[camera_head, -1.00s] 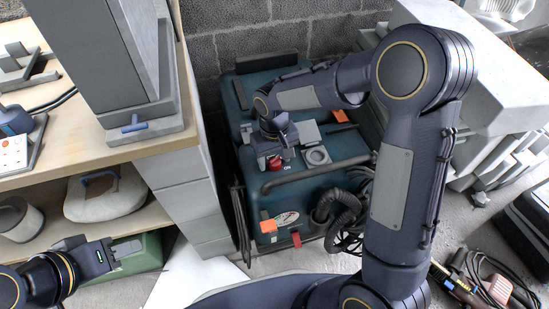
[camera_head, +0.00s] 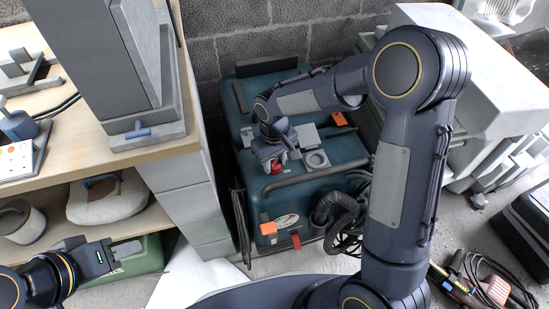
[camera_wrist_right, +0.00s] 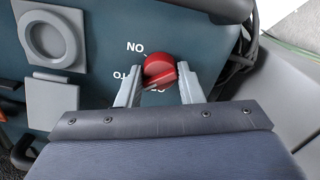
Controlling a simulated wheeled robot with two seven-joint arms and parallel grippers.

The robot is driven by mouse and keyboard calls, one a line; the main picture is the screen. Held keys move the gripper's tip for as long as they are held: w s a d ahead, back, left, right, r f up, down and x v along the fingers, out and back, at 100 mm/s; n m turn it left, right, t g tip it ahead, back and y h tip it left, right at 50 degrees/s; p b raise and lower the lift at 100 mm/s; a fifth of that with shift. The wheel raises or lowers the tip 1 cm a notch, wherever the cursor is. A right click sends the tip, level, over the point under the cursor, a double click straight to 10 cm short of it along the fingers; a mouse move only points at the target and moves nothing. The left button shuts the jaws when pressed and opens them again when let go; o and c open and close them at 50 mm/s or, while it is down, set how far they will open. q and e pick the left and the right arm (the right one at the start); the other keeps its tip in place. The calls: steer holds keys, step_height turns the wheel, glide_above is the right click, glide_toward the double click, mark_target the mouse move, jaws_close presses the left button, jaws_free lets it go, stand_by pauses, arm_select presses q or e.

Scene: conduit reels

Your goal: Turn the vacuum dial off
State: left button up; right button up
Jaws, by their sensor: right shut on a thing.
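The vacuum dial is a red round knob (camera_wrist_right: 160,70) on the teal vacuum's top panel. In the wrist view, white upside-down "ON" lettering shows beside it, and other lettering below is partly covered by the knob and fingers. My right gripper (camera_wrist_right: 160,86) has one finger on each side of the knob and is shut on it. In the head view the red dial (camera_head: 276,168) shows under my right gripper (camera_head: 276,160). Which label the dial points to is hard to tell. My left gripper (camera_head: 112,252) is at the lower left by the shelf, away from the vacuum; its jaws are unclear.
The teal vacuum (camera_head: 335,150) stands against the block wall, with a black hose (camera_head: 345,212) at its front. A wooden shelf (camera_head: 75,165) stands to its left. Grey blocks (camera_head: 490,150) are at the right. Tools (camera_head: 490,288) lie on the floor.

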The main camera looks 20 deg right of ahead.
mark_target(275, 162)
steer(key=n+p, duration=0.3)
steer(key=n, duration=0.2)
steer(key=shift+r+n, duration=0.15)
steer(key=shift+n, duration=0.15)
steer(key=shift+n+p, duration=1.15)
steer(key=shift+n, duration=1.05)
steer(key=o, duration=1)
steer(key=shift+c, duration=0.2)
step_height(275, 162, up, 7)
steer(key=p, duration=0.2)
steer(key=shift+r+p, duration=0.2)
steer(key=shift+p, duration=0.1)
steer(key=shift+r, duration=0.1)
